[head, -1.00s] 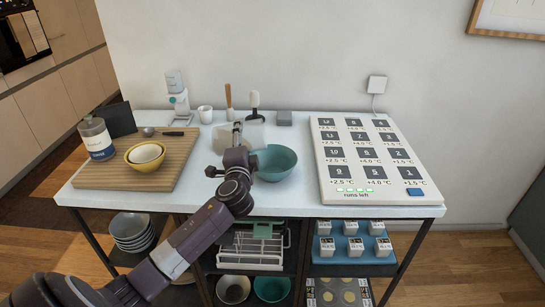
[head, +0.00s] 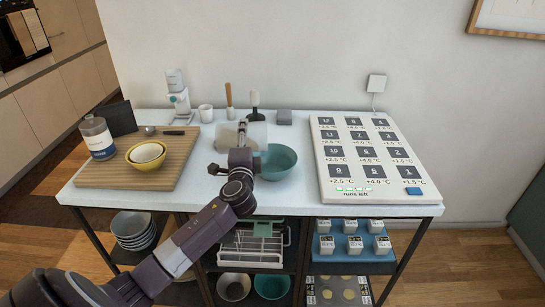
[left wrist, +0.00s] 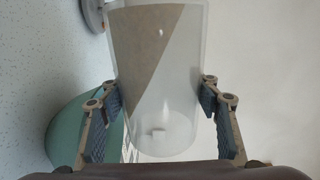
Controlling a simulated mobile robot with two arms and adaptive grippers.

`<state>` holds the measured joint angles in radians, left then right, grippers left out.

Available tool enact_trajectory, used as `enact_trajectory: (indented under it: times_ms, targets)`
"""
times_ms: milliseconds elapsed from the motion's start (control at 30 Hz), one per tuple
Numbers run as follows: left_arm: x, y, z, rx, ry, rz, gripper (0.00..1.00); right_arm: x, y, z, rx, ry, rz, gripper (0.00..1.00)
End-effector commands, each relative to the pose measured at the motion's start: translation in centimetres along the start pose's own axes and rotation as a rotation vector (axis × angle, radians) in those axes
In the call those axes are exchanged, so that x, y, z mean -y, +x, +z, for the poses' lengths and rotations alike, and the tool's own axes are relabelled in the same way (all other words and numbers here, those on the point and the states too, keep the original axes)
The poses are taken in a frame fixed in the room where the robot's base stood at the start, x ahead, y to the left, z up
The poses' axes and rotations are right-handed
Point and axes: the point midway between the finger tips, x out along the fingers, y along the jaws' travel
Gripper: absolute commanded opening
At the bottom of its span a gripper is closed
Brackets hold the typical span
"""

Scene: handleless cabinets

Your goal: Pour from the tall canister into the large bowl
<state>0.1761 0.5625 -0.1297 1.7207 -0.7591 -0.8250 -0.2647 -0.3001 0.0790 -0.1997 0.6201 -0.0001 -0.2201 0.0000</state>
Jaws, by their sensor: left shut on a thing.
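A clear canister (head: 227,136) with beige contents is held above the table, lying nearly on its side. My left gripper (head: 242,132) is shut on it, with a finger on each side in the left wrist view (left wrist: 160,95). There the canister (left wrist: 155,45) shows its contents gathered toward the upper left with a slanted surface. The large teal bowl (head: 278,165) stands on the table just right of the gripper; its left side is partly hidden by my arm. Its teal side also shows at lower left in the wrist view (left wrist: 62,135). No falling stream is visible. My right gripper is not in view.
A wooden board (head: 180,165) at the left bears a yellow bowl (head: 146,163), a labelled jar (head: 98,138) and a spoon. A grinder (head: 179,100), white cup (head: 206,113) and grey block (head: 284,117) stand at the back. A large white panel (head: 340,165) fills the right.

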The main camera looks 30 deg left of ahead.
Motion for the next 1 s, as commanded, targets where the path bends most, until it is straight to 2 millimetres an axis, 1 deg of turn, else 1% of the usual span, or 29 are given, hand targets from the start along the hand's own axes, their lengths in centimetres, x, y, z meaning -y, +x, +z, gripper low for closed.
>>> enact_trajectory:
  times_ms: [33, 1000]
  targets:
    - [0.4, 0.0, -0.1, -0.001, 0.007, -0.006, 0.09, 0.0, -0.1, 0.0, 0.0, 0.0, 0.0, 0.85]
    - [1.0, 0.0, -0.7, 0.0, 0.138, -0.007, 0.09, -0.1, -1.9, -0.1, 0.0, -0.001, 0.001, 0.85]
